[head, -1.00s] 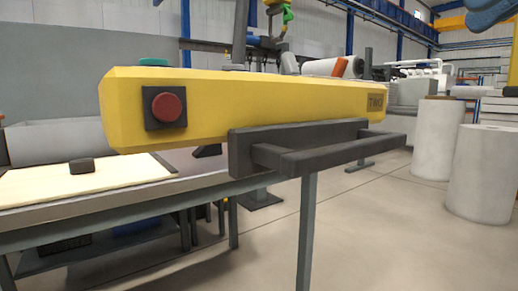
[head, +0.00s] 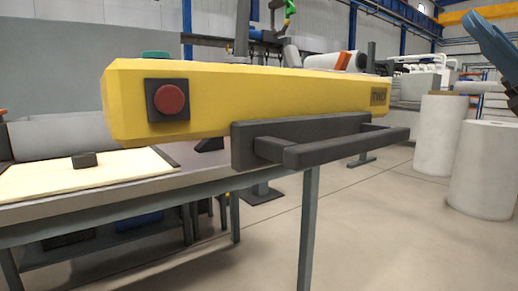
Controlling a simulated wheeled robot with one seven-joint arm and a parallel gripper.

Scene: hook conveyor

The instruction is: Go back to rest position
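A long yellow control box (head: 280,95) fills the middle of the head view, with a red round button (head: 169,99) on its front face and a green button (head: 155,54) on top. A dark grey handle bar (head: 345,147) is fixed below its right part. A blue part of my arm (head: 490,45) shows at the upper right edge. My gripper is outside the view, so its state is hidden. No part of my arm touches the yellow box in this picture.
A table with a pale board (head: 85,174) and a small dark block (head: 84,160) stands at the left. White rolls (head: 484,170) stand on the floor at the right. The grey floor (head: 400,235) at the lower right is clear.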

